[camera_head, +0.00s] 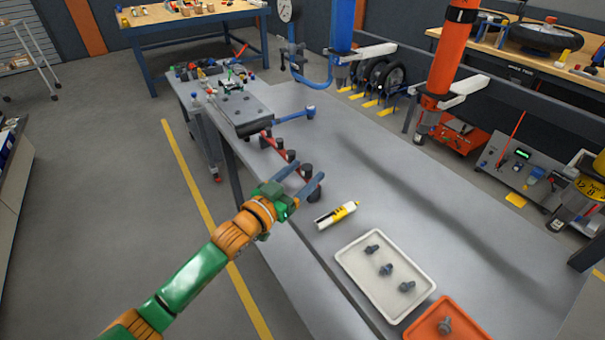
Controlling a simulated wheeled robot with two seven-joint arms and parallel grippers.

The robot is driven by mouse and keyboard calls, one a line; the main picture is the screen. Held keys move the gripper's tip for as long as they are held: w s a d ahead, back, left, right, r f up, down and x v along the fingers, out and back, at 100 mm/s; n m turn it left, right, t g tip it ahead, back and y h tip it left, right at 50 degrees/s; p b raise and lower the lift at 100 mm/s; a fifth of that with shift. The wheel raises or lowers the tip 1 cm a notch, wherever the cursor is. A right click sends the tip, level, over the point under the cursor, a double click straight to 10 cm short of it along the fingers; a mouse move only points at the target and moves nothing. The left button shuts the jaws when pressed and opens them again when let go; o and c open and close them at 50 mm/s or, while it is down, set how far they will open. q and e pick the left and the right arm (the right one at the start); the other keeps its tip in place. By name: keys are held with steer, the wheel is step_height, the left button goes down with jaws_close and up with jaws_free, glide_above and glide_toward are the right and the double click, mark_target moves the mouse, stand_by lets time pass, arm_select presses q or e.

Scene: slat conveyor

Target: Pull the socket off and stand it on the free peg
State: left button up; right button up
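One dark cylinder (306,169) is at the rail's near end. My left gripper (310,170) points at that end, its two blue-grey fingers apart, one to each side of the dark cylinder in the picture. I cannot tell whether they touch it. Another dark piece shows partly behind the nearer finger. A bar with a blue end (296,115) sticks out beside the rail. Which peg is free is too small to tell. My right gripper is not in view.
A yellow-and-white marker-like tool (336,215) lies on the bench near my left gripper. A grey block (242,112) stands behind the rail. The bench's middle (400,180) is clear.

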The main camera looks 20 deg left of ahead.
arm_select(q)
steer(key=shift+s, duration=0.1)
steer(key=v, duration=0.7)
